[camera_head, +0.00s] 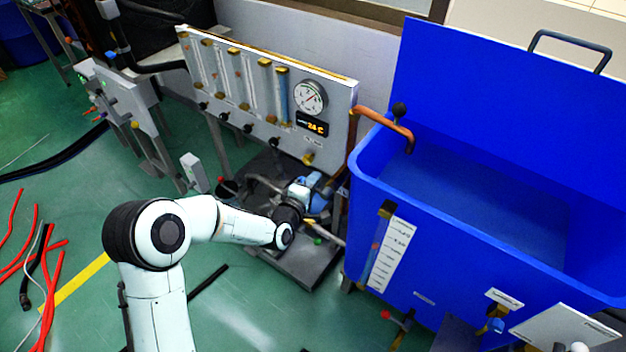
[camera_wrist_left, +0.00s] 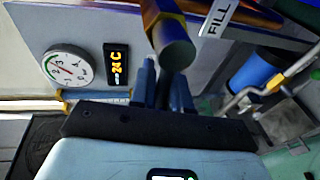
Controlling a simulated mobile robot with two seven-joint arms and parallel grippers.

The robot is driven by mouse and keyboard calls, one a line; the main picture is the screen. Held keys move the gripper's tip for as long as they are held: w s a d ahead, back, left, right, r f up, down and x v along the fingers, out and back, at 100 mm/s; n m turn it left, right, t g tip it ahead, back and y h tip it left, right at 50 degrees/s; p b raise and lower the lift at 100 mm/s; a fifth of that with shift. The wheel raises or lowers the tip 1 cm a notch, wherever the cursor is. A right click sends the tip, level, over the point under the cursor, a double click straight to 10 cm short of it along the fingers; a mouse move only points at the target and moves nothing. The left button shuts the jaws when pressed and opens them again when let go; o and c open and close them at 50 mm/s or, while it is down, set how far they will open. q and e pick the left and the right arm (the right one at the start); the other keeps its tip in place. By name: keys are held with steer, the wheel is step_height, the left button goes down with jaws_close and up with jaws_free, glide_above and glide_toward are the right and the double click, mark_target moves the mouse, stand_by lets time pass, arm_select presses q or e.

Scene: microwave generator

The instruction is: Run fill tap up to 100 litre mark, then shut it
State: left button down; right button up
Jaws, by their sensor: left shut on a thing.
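The blue tank (camera_head: 450,262) stands open at the right. A white level scale (camera_head: 391,254) and a sight tube (camera_head: 379,240) are on its front; the marks are too small to read, and I cannot tell the level. A copper fill pipe (camera_head: 372,117) bends over the tank's rim. The brass fill tap (camera_head: 308,158) is low on the grey panel; it shows large in the left wrist view (camera_wrist_left: 172,38), beside the FILL label (camera_wrist_left: 218,18). My left gripper (camera_wrist_left: 165,85) is shut on the tap, its grip partly hidden behind the tap's round end. My right gripper is not in view.
The panel (camera_head: 235,90) carries several flow tubes, a round gauge (camera_head: 310,96) and a display reading 24 C (camera_head: 313,124). A dark base (camera_head: 300,262) with pipes is below. Red hoses (camera_head: 52,275) lie on the left floor. The tank's lid (camera_head: 500,85) is raised.

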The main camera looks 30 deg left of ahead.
arm_select(q)
steer(key=shift+a, duration=0.2)
steer(key=c, duration=1.2)
jaws_free()
